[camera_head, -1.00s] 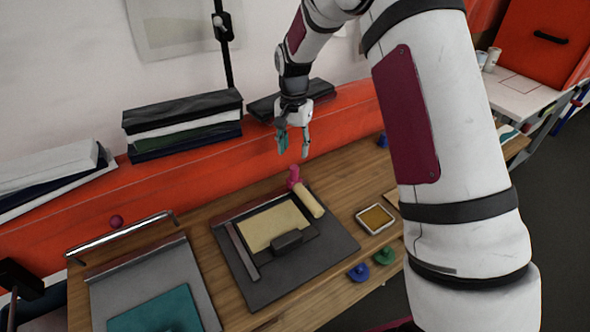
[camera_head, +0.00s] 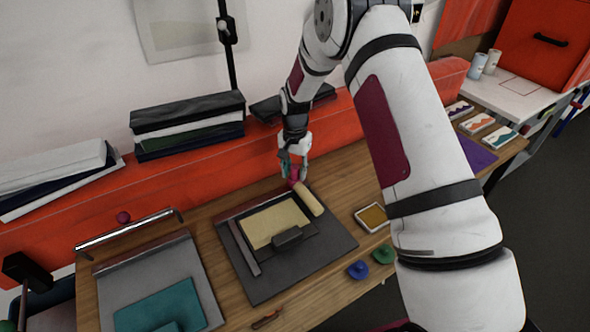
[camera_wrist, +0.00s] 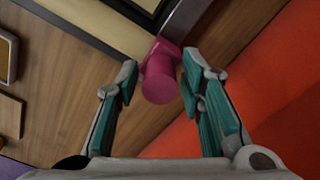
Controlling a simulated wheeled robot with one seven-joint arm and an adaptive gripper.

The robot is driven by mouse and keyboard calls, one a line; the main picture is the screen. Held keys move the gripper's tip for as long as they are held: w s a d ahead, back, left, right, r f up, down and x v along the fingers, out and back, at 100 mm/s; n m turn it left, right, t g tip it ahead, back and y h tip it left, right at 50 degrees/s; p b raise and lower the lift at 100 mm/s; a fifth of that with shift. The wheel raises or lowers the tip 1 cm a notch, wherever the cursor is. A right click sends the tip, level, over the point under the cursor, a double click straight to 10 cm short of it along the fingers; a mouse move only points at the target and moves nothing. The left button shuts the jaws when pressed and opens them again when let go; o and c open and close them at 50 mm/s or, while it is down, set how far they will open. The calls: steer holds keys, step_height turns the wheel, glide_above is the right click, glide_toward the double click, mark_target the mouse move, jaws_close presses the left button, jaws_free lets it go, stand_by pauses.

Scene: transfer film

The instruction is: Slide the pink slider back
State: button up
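The pink slider (camera_head: 292,182) is a small pink knob at the back edge of the dark press plate (camera_head: 336,243), beside the cream roller (camera_head: 309,200). The wrist view shows the pink slider (camera_wrist: 160,75) as a rounded knob on a flat pink base. My gripper (camera_head: 293,167) is over it, fingers pointing down. In the wrist view my gripper (camera_wrist: 159,80) is open, with one teal-padded finger on each side of the knob. I cannot tell whether either finger touches it.
An ink pad (camera_head: 372,217) and blue (camera_head: 358,270) and green (camera_head: 383,254) knobs lie at the right.

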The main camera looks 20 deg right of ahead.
jaws_close()
steer(key=shift+w+d+b, duration=0.15)
steer(key=shift+d+b, duration=0.25)
steer(key=shift+b, duration=0.05)
steer(key=shift+o, duration=2.2)
jaws_free()
step_height(320, 180, up, 12)
